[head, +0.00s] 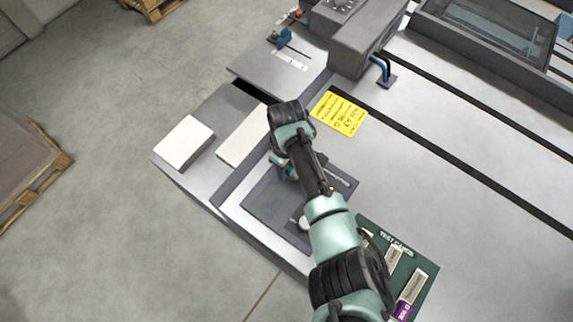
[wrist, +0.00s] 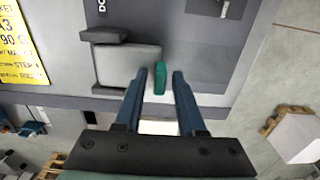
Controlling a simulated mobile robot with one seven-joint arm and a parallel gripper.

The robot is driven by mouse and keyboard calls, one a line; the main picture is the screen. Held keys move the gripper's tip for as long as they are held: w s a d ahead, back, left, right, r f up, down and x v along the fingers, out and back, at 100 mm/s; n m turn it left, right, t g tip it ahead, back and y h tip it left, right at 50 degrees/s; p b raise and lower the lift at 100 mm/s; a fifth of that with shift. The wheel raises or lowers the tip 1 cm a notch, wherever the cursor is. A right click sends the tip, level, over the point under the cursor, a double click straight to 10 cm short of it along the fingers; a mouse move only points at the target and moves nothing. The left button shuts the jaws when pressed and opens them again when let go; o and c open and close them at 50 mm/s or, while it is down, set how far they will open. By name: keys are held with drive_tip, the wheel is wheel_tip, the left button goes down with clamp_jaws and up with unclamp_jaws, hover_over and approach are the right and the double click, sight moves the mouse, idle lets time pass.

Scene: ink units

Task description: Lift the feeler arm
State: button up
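A small green upright piece (wrist: 160,79), possibly the feeler arm or its tip, shows in the wrist view between the blue fingers of my gripper (wrist: 161,71). The fingers are apart, with a narrow gap on each side of the piece. A grey block (wrist: 128,64) lies just left of it. I cannot tell the depth between the fingertips and the green piece. In the head view my arm covers most of this spot, and the feeler arm cannot be made out clearly there.
A yellow notice (head: 339,112) lies on the grey machine bed. White pads (head: 184,143) sit at its left edge. A dark green "test cards" tray (head: 425,278) with several cards is at the lower right. A grey head unit (head: 360,42) stands at the back. Open floor lies left.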

clamp_jaws()
idle(1.2)
